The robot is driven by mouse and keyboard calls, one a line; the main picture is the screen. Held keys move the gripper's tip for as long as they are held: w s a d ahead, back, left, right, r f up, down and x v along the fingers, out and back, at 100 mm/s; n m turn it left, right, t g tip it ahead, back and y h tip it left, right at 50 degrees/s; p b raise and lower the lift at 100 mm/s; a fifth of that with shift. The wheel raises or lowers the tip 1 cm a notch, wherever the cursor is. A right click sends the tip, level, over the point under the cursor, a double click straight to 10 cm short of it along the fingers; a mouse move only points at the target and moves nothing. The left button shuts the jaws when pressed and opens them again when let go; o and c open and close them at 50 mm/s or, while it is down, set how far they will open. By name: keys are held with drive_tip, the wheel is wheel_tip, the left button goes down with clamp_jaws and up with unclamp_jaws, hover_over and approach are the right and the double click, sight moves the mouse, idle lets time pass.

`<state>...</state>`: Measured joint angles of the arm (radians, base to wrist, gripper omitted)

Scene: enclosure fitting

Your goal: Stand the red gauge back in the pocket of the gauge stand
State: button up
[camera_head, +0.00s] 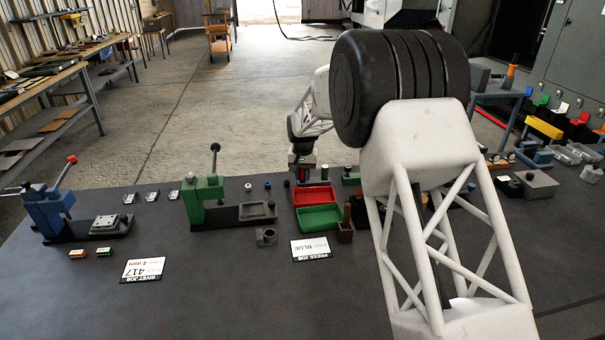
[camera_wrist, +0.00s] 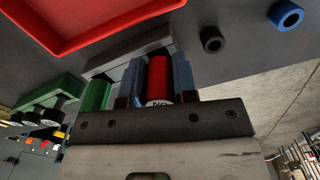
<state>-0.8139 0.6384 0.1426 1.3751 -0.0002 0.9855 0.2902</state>
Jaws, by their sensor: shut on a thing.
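The red gauge (camera_wrist: 159,78) is a red cylinder with a white, lettered end. In the wrist view it sits between the two blue-grey fingers of my gripper (camera_wrist: 158,82), which is shut on it. A green cylinder (camera_wrist: 96,95) is beside the fingers on the left. A grey block (camera_wrist: 130,53), which looks like the gauge stand, lies just beyond the fingers. Its pocket is hidden, and I cannot tell whether the gauge touches it. In the head view my gripper (camera_head: 302,174) is low over the table, behind the red tray, and details there are too small to tell.
A red tray (camera_head: 316,196) and a green tray (camera_head: 319,217) stand in front of my gripper. A green press (camera_head: 206,195) is to the left. A black ring (camera_wrist: 212,40) and a blue ring (camera_wrist: 286,15) are near the gripper.

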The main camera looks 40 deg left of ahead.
drive_tip(key=shift+f, duration=0.2)
drive_tip(key=o, duration=1)
drive_tip(key=shift+o, duration=0.2)
drive_tip(key=shift+r, duration=3.95)
